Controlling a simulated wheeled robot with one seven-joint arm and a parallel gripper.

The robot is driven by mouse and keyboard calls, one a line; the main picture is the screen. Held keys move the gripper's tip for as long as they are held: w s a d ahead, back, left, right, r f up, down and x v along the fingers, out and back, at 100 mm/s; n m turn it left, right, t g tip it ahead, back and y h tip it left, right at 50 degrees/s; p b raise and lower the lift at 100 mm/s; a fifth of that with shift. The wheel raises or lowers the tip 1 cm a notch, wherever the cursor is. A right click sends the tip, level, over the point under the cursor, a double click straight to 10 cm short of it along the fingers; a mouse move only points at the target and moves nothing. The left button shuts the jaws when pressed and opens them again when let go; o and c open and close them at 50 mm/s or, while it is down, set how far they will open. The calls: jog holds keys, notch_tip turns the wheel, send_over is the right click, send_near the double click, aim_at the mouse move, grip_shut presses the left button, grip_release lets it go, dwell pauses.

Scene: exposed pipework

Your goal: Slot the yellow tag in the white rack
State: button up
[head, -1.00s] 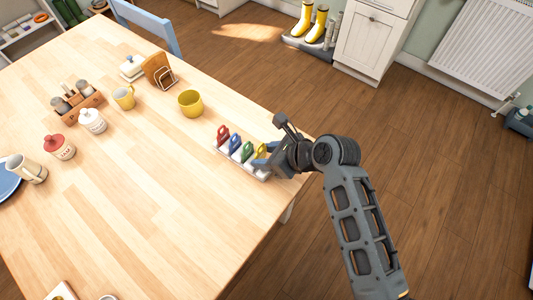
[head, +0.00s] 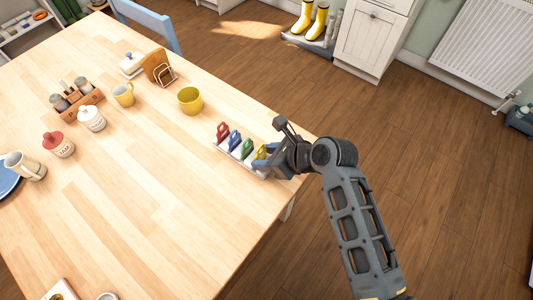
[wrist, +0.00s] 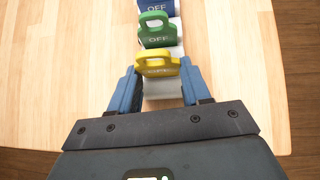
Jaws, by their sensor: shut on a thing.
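The white rack (head: 228,157) stands near the table's right edge with a red tag (head: 223,132), a blue tag (head: 235,139) and a green tag (head: 247,149) upright in a row. The yellow tag (head: 260,153) is at the near end of this row, in line with the others. My gripper (head: 266,157) is shut on the yellow tag. In the wrist view the yellow tag (wrist: 157,66) is upright between the blue fingers, just in front of the green tag (wrist: 157,33). White rack surface (wrist: 163,88) shows below it. Whether its lower edge sits in a slot I cannot tell.
A yellow-green cup (head: 190,100) stands on the table behind the rack. The table in front of the rack is clear.

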jog(key=shift+f, duration=0.4)
jog(key=o, duration=1.4)
jog(key=shift+s, duration=0.1)
jog(key=v, duration=0.7)
jog(key=shift+s+d+r, duration=0.1)
jog(key=shift+d+r, duration=0.1)
jog(key=shift+r, duration=0.1)
